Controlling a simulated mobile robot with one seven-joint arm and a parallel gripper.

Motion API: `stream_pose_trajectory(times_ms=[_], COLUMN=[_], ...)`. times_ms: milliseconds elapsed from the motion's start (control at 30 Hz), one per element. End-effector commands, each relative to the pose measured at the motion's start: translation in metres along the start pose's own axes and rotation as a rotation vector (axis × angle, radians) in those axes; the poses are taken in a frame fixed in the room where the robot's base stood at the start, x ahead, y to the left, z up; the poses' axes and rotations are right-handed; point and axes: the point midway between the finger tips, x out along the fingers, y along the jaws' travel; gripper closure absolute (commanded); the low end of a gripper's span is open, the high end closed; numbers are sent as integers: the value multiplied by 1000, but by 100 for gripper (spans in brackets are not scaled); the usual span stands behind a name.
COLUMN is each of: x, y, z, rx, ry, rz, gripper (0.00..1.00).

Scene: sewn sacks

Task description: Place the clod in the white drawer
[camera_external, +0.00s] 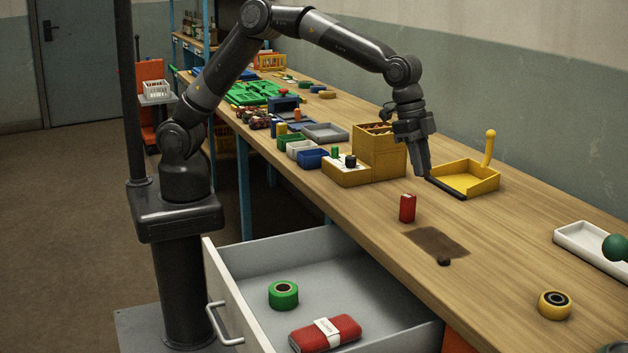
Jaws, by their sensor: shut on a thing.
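A small dark lump, which looks like the clod (444,261), lies on the bench at the near edge of a brown patch (437,241). The white drawer (223,300) is pulled open below the bench front, with a green tape roll (283,294) and a red pouch with a white band (325,333) inside. My gripper (423,172) points down beyond the lump, well apart from it, beside the yellow tray (475,184). It is shut at one end of a dark bar (447,188) along the tray's front; the exact grip is too small to see.
A red box (407,208) stands between my gripper and the brown patch. Yellow bins (380,152) stand left of my gripper. A yellow-and-black roll (554,304) and a white tray (577,240) are at the right. The drawer has bare floor around its contents.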

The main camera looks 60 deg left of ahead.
Motion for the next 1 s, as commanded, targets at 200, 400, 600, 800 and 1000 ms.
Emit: stream_pose_trajectory(times_ms=[200,400,600,800,1000], x=[-35,-40,-48,-57,-69], y=[8,28,57,88,119], z=[-4,13,38,66,98], rx=[68,280,576,907,1261], ry=[0,1,2,3,4], rz=[22,86,178,279,389], gripper=[96,96,96,96,96])
